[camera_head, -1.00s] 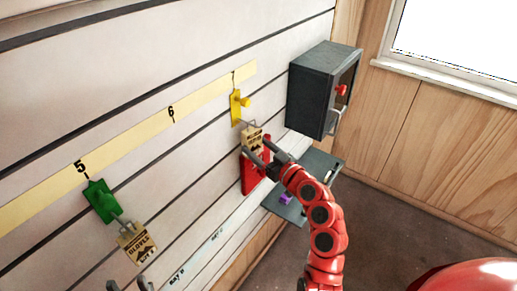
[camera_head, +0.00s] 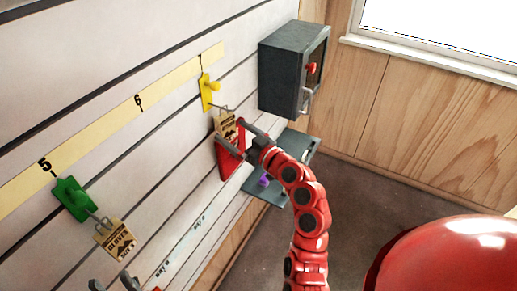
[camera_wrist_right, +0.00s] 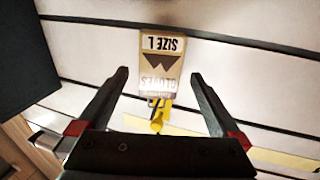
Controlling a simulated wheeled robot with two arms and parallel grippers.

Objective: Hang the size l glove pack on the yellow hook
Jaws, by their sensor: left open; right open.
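The tan glove pack marked SIZE L (camera_wrist_right: 161,62) hangs from the yellow hook (camera_head: 207,92) on the slatted wall. In the head view the pack (camera_head: 227,125) is below the hook's metal prong. The hook (camera_wrist_right: 158,113) also shows in the right wrist view. My right gripper (camera_head: 230,130) is open, its fingers on either side of the pack; in the wrist view gaps show between both fingertips (camera_wrist_right: 160,75) and the pack. My left gripper (camera_head: 112,284) is open at the bottom left edge, partly cut off.
A green hook (camera_head: 74,198) to the left holds another glove pack (camera_head: 114,238). A red item (camera_head: 229,158) is just below the size L pack. A dark grey box (camera_head: 290,75) and a lower grey shelf (camera_head: 290,163) lie to the right. A yellow number strip (camera_head: 110,117) crosses the wall.

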